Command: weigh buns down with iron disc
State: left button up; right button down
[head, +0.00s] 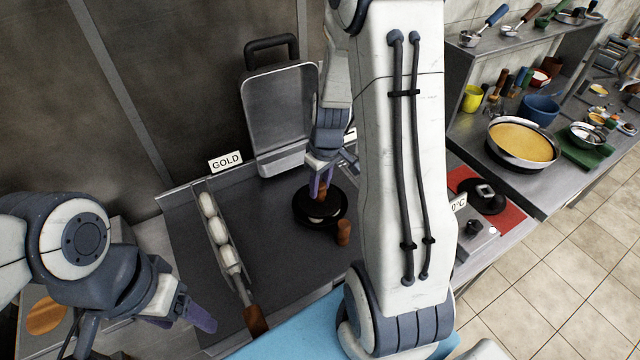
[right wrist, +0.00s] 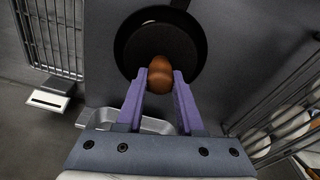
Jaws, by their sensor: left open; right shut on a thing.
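The iron disc (right wrist: 160,50) is dark and round with a brown wooden knob (right wrist: 160,72). It is over or in the black round pan (head: 301,210), with a pale edge, perhaps a bun (head: 317,220), showing at its near side. I cannot tell whether the disc touches it. My right gripper (head: 319,185) is shut on the knob from above; its purple fingers flank it in the right wrist view (right wrist: 160,85). White buns (head: 214,232) lie in a row in a narrow rack at the left, by the GOLD sign. My left gripper (head: 200,318) is open and empty at the lower left.
An upright grey metal case (head: 280,110) with a black handle stands behind the pan. A black round object (head: 481,190) sits on a red mat (head: 510,216) at the right. My right arm hides part of the counter. Dark counter is clear between the rack and pan.

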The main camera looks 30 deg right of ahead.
aim_at(324, 188)
jog(key=shift+f+b, duration=0.35)
jog(key=shift+f, duration=0.1)
jog(key=shift+c, duration=2.3)
grip_release()
jog(key=r+p, duration=0.2)
jog(key=r, duration=0.1)
jog(key=s+r+p, duration=0.1)
jog(key=r+p, duration=0.2)
jog(key=r, duration=0.1)
jog(key=r+p, duration=0.3)
jog(key=shift+s+d+r, duration=0.1)
jog(key=shift+s+r, duration=0.05)
jog(key=shift+r, duration=0.1)
